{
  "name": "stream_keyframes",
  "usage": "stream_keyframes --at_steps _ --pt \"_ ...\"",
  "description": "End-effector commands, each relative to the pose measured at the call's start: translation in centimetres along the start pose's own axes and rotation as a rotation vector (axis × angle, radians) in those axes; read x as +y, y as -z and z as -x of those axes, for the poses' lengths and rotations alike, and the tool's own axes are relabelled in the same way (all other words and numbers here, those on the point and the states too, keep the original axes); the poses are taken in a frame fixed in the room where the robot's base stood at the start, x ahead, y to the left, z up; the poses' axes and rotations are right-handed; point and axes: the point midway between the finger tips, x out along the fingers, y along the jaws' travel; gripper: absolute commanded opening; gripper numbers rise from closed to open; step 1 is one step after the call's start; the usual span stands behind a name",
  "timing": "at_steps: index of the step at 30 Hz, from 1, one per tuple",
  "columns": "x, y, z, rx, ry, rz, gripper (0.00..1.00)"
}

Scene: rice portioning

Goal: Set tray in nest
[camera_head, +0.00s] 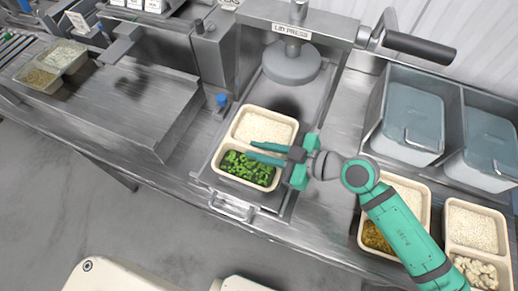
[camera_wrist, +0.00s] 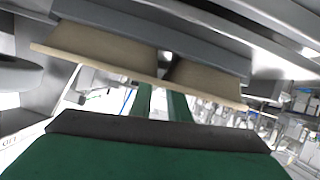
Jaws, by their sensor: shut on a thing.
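A beige two-compartment tray (camera_head: 292,125) holds white rice in its far compartment and chopped greens in its near one. My gripper (camera_head: 252,150) is shut on the tray, its two teal fingers lying along the middle divider from the right side. In the wrist view the fingers (camera_wrist: 162,103) reach to the middle of the tray's beige side (camera_wrist: 100,48). The tray is over the metal slide plate (camera_head: 285,205) in front of the lid press (camera_head: 291,63). I cannot tell whether it touches the plate; any nest outline beneath it is hidden.
Two filled trays stand at the right, one partly behind my arm (camera_head: 425,195), one at the edge (camera_head: 475,205). Lidded grey bins (camera_head: 412,120) stand behind them. A blue knob (camera_head: 222,99) is left of the press. Filled containers (camera_head: 62,57) sit far left.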

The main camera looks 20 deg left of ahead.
Motion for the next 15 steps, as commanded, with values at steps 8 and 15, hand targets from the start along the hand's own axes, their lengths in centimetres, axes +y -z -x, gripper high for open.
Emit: stream_keyframes --at_steps 8,15 --pt "-0.04 -0.09 -0.02 0.000 0.001 0.000 0.00" --pt "-0.02 -0.12 0.05 0.000 -0.001 0.000 0.38"
